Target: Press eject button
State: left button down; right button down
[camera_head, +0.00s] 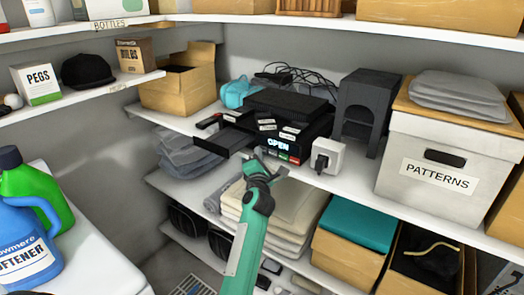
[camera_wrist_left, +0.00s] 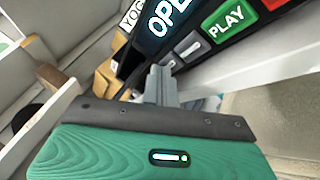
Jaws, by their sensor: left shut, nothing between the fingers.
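A black media player (camera_head: 314,130) stands on the middle shelf, its lit display (camera_head: 278,144) reading OPEN. In the left wrist view, the display (camera_wrist_left: 166,17) is partly cut off. Beside it are a green PLAY button (camera_wrist_left: 226,18), a grey button (camera_wrist_left: 189,46) with a pale mark, and part of a red button (camera_wrist_left: 273,4). No label reading eject is legible. My left gripper (camera_head: 254,165) is shut and empty in front of the player, its fingertips (camera_wrist_left: 158,72) close below the grey button. I cannot tell whether they touch. My right gripper is not in view.
Folded towels (camera_head: 305,205) lie below. A PATTERNS box (camera_head: 436,160) stands further right, and an open cardboard box (camera_head: 178,92) at left.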

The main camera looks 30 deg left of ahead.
pick_arm(q)
jog(key=shift+w, duration=0.15)
jog(key=shift+r, duration=0.1)
dwell(0.3)
jog(key=shift+s+p, duration=0.25)
jog(key=shift+p, duration=0.05)
jog(key=shift+s+p, duration=0.35)
jog(key=shift+s, duration=0.2)
jog(key=s+p, duration=0.2)
jog(key=s, duration=0.1)
jog(key=s+p, duration=0.1)
jog(key=s, duration=0.1)
jog(key=shift+a, duration=0.25)
dwell(0.4)
